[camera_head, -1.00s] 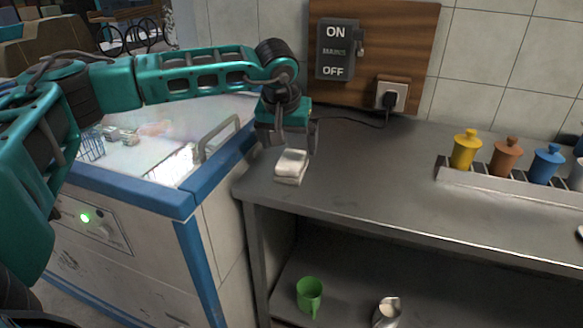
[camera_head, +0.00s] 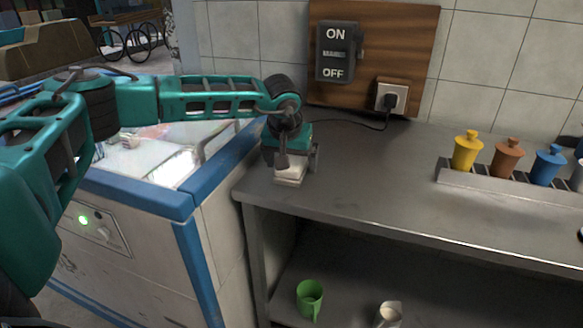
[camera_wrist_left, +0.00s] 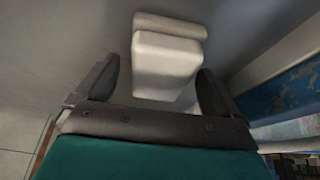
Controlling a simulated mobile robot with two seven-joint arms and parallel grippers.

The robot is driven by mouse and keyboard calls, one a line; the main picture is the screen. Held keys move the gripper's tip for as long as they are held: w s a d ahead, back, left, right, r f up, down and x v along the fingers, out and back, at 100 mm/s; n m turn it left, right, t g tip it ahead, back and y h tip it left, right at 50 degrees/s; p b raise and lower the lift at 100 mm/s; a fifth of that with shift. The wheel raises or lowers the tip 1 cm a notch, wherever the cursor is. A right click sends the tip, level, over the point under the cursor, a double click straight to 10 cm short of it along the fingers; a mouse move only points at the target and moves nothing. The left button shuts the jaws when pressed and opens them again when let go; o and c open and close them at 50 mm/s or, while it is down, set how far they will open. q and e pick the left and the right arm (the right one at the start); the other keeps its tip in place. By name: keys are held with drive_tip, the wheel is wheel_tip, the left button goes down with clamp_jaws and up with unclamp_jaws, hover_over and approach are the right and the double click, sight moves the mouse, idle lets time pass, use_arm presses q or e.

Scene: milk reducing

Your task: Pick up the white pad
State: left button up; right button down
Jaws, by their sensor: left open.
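The white pad (camera_head: 290,174) sits on the grey metal counter near its left end. It looks like a folded block, partly hidden behind my left gripper (camera_head: 291,165) in the head view. In the left wrist view the white pad (camera_wrist_left: 167,62) lies between the two dark fingers of my left gripper (camera_wrist_left: 162,85). The fingers are apart, with a gap visible on both sides of the pad. My right gripper is in neither view.
A blue-edged machine (camera_head: 185,205) adjoins the counter (camera_head: 370,190) on the left. A rack (camera_head: 510,190) with several coloured-topped containers stands to the right. A green mug (camera_head: 310,297) and a metal jug (camera_head: 388,314) are on the shelf below. The counter's middle is clear.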

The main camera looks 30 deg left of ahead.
sight(292, 160)
use_arm(q)
drive_tip(key=shift+f, duration=0.25)
drive_tip(key=shift+c, duration=0.2)
drive_tip(key=c, duration=1.1)
drive_tip(key=shift+r, duration=0.2)
wheel_tip(292, 160, up, 20)
drive_tip(key=p, duration=0.2)
drive_tip(key=shift+r+p, duration=0.1)
drive_tip(key=shift+p, duration=0.2)
